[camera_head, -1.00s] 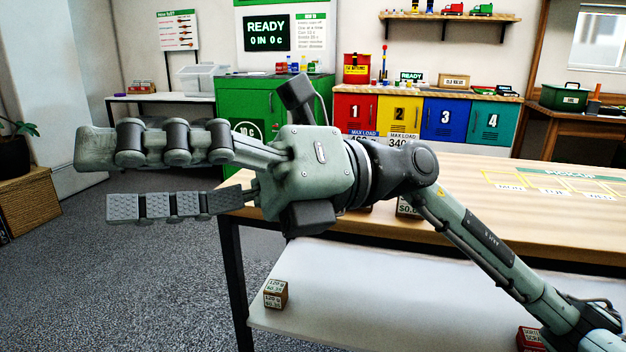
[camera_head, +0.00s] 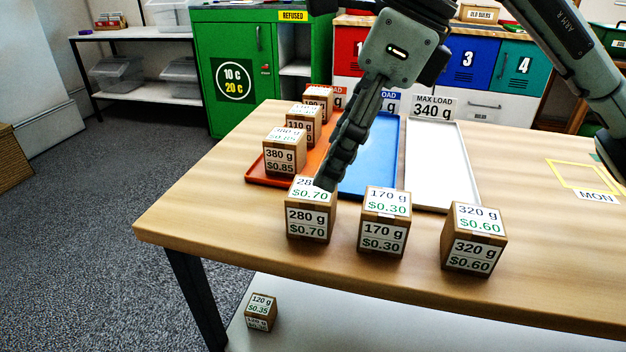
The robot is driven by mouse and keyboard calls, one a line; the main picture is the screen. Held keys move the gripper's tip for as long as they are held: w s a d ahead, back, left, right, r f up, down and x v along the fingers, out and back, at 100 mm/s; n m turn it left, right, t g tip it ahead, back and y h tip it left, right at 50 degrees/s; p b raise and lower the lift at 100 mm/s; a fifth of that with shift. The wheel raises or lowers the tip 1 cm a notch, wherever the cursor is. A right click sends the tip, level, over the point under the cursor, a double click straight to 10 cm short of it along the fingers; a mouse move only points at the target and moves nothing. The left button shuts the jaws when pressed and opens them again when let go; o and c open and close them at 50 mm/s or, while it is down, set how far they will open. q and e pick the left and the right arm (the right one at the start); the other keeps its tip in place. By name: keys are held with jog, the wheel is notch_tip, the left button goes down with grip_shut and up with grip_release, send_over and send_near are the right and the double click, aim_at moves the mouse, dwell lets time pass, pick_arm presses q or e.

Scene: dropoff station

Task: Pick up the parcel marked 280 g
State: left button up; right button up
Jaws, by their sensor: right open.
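The parcel marked 280 g (camera_head: 308,222) is a brown box with white labels reading 280 g and $0.70. It stands upright near the front edge of the wooden table (camera_head: 210,205), leftmost in a row of three. My right gripper (camera_head: 327,184) points down at it from above, with its fingertips over the right part of the parcel's top and hiding some of the top label. The fingers are seen edge-on, one overlapping the other. The gripper is open and holds nothing; I cannot tell whether it touches the parcel. My left gripper is out of view.
Parcels marked 170 g (camera_head: 384,221) and 320 g (camera_head: 473,240) stand to the right. An orange tray (camera_head: 258,176) with several parcels, a blue tray (camera_head: 378,165) and a white tray (camera_head: 437,160) lie behind. A 120 g parcel (camera_head: 261,312) sits on the lower shelf (camera_head: 300,320).

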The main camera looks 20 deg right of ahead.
aim_at(318, 190)
jog(key=shift+w+f, duration=0.1)
jog(key=shift+f, duration=0.15)
jog(key=x, duration=0.4)
jog(key=s+x, duration=0.1)
jog(key=x, duration=0.1)
jog(key=shift+a+f, duration=0.15)
jog(key=shift+a, duration=0.15)
jog(key=shift+w+a+f, duration=0.15)
jog(key=shift+f, duration=0.25)
jog(key=c, duration=1.5)
